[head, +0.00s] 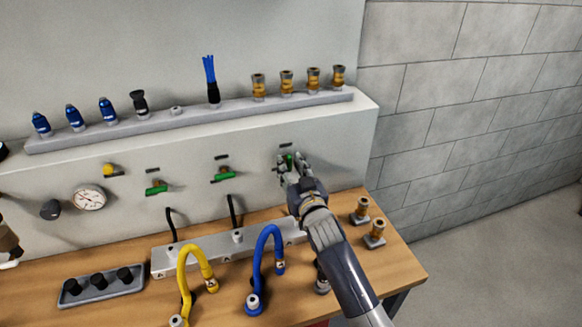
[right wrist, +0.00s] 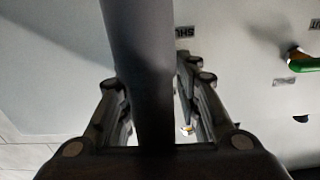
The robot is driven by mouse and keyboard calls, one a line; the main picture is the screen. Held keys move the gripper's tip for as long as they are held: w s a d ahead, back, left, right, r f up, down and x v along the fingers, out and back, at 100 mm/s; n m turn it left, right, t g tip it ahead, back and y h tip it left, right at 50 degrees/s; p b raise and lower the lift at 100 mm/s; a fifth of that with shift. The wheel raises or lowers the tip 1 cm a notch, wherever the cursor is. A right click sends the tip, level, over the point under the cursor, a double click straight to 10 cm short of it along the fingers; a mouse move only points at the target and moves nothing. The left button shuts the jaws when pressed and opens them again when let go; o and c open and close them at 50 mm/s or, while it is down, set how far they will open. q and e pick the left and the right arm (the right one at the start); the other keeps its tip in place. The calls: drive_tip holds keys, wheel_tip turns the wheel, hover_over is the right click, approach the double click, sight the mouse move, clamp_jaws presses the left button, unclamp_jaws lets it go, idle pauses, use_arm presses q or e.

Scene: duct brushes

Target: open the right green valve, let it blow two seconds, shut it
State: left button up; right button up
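The right green valve (head: 289,160) is on the front panel in the head view, mostly hidden behind my right gripper (head: 292,168). Only a small green piece of its handle shows between the fingers. The fingers stand apart, one on each side of it; I see no clear grip. In the right wrist view the fingers (right wrist: 157,85) are also spread, with a dark grey bar running between them. The valve's handle cannot be made out there. A neighbouring green handle (right wrist: 304,64) shows at the right edge of that view.
Two more green valves, middle (head: 222,175) and left (head: 156,188), sit on the panel. A gauge (head: 89,197) is further left. Blue (head: 264,262) and yellow (head: 190,262) hoses rise from the bench. Brass fittings (head: 375,236) stand near the right bench edge.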

drive_tip(key=shift+v, duration=3.8)
drive_tip(key=shift+r, duration=0.1)
